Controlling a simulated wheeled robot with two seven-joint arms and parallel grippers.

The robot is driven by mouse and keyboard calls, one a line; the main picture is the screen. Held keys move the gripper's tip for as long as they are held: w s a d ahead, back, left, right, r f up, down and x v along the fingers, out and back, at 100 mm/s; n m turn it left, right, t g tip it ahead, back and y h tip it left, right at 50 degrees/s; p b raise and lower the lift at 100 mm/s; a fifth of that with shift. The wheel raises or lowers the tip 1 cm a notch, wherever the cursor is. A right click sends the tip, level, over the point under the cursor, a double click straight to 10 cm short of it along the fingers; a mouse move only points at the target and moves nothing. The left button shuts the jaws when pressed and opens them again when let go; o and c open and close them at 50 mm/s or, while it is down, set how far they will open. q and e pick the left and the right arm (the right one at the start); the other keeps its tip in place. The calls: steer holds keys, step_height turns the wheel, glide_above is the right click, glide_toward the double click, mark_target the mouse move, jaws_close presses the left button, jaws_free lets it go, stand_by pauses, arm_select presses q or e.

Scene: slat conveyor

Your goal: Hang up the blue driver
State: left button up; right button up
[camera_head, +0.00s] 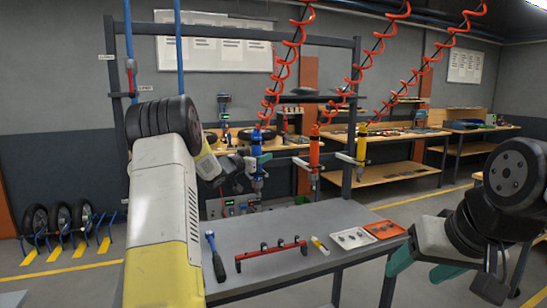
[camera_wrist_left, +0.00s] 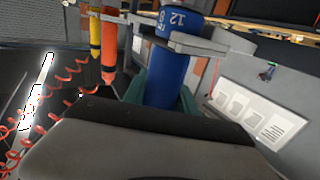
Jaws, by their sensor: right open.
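The blue driver (camera_head: 257,145) hangs upright below a red coiled hose in the head view. My left gripper (camera_head: 255,167) is at its body. In the left wrist view, teal fingers lie against both sides of the blue driver (camera_wrist_left: 168,75), so the gripper looks shut on it. A grey bracket (camera_wrist_left: 190,44) crosses close to its numbered collar; I cannot tell whether the driver is seated in it. The orange driver (camera_head: 315,150) and yellow driver (camera_head: 361,143) hang to the right. My right gripper (camera_head: 421,267) is open and empty, right of the table.
The grey table (camera_head: 285,215) below carries a blue-handled hammer (camera_head: 216,257), a red rack (camera_head: 271,254), a white tray (camera_head: 352,239) and an orange tray (camera_head: 384,230). A dark frame post (camera_head: 117,100) stands at left. Red coiled hoses (camera_head: 281,75) hang from above.

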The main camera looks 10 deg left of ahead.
arm_select(q)
steer(key=o, duration=0.5)
steer(key=shift+r, duration=0.1)
steer(key=shift+c, duration=0.2)
steer(key=s+r+n+g+y, duration=0.1)
steer(key=s+r+n+y, duration=0.2)
steer(key=s, duration=0.6)
steer(key=s+r+n+g+y, duration=0.1)
steer(key=s+r+y, duration=0.25)
steer(key=s, duration=0.65)
steer(key=s+d+f+g, duration=0.2)
steer(key=s+d+f, duration=0.1)
steer(key=s, duration=0.7)
steer(key=s+d+f+g+h, duration=0.1)
steer(key=s+d+f+g, duration=0.2)
steer(key=s, duration=0.7)
steer(key=s+d+f+g+h, duration=0.1)
steer(key=s+d+f+g, duration=0.2)
steer(key=s, duration=0.7)
step_height(320, 180, down, 2)
steer(key=d, duration=0.3)
steer(key=shift+s, duration=0.4)
